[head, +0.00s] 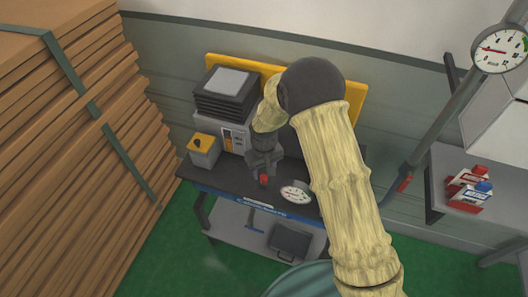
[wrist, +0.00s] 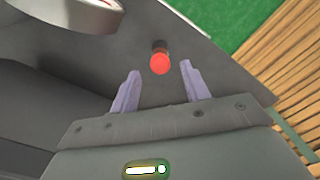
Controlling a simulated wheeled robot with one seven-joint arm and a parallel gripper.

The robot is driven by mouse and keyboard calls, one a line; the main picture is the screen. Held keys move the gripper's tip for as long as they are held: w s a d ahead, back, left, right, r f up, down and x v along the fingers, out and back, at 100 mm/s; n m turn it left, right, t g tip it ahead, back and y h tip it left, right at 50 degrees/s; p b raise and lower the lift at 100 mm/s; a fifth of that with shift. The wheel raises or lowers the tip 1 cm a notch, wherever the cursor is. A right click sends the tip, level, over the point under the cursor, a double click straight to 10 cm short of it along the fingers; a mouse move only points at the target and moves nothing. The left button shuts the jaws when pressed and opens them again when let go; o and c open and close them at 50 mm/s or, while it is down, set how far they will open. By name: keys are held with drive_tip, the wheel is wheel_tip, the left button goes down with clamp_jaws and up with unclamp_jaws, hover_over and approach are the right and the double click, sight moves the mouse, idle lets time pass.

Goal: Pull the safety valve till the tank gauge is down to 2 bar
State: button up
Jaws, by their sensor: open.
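A small red knob (head: 263,180), likely the safety valve, stands on the dark top of the bench unit (head: 225,180). In the wrist view the red knob (wrist: 160,62) shows just beyond and between the fingertips. My gripper (head: 262,168) hangs over it, pointing down. In the wrist view my gripper (wrist: 159,73) is open, with a finger on either side of the knob's line; contact is not visible. A round white gauge (head: 294,195) sits right of the knob; its reading is too small to tell. Its edge (wrist: 75,12) shows at the wrist view's top left.
Another dial gauge (head: 500,48) is at upper right, with its red needle pointing left. Stacked boards (head: 70,130) fill the left side. Red-and-white containers (head: 470,188) are on the right shelf.

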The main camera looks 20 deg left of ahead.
sight(264, 176)
wheel_tip(264, 176, up, 17)
drive_tip(key=b, duration=0.3)
drive_tip(key=shift+f, duration=0.2)
drive_tip(key=s+d+m+t, duration=0.1)
drive_tip(key=s+d+m, duration=0.3)
drive_tip(key=d, duration=1)
drive_tip(key=s+d+m+t, duration=0.1)
drive_tip(key=s+d+m, duration=0.3)
drive_tip(key=s+d, duration=0.4)
drive_tip(key=d, duration=0.7)
drive_tip(key=shift+s+f+t, duration=0.25)
drive_tip(key=shift+s+t, duration=0.05)
drive_tip(key=shift+s, duration=0.05)
drive_tip(key=shift+d, duration=0.1)
